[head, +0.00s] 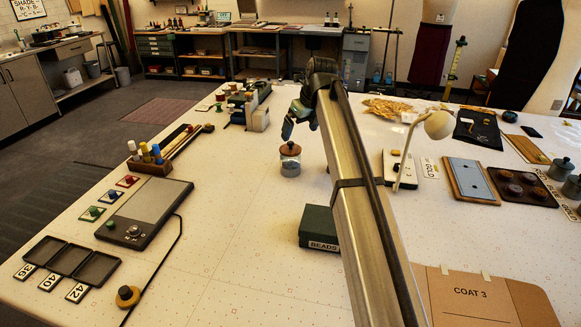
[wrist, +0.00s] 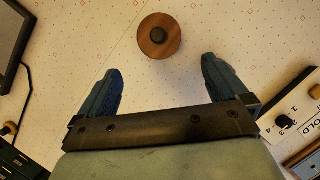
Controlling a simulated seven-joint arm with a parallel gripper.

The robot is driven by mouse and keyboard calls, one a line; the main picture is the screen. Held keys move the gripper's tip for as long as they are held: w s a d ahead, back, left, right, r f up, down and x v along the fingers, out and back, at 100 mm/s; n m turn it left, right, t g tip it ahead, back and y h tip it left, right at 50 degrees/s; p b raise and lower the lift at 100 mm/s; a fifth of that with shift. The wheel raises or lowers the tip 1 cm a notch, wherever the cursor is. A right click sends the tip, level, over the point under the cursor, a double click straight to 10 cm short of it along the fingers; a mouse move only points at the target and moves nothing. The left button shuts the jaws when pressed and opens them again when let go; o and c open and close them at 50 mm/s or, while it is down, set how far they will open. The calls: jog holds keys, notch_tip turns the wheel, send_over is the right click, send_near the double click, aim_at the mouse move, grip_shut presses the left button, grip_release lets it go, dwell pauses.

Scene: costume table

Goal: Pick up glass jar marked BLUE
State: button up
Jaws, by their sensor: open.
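A small glass jar (head: 290,167) with a round wooden lid stands upright near the middle of the white table. Any marking on it is too small to read in the head view. In the wrist view its brown lid (wrist: 146,45) with a dark knob shows from above, just beyond the fingertips and roughly centred between them. My gripper (wrist: 162,72) is open and empty, its two blue fingers spread apart. In the head view my gripper (head: 299,123) shows above the jar, partly hidden by my arm.
A dark green BEADS box (head: 318,228) lies in front of the jar. More jars (head: 560,169) stand at the far right.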

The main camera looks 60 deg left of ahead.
aim_at(291, 151)
jog(key=x, duration=0.8)
jog(key=shift+s+a+f, duration=0.1)
jog(key=shift+s+f, duration=0.2)
jog(key=shift+w+x, duration=0.15)
jog(key=shift+x, duration=1.2)
jog(key=shift+w+x, duration=0.2)
jog(key=shift+x, duration=1.15)
grip_shut()
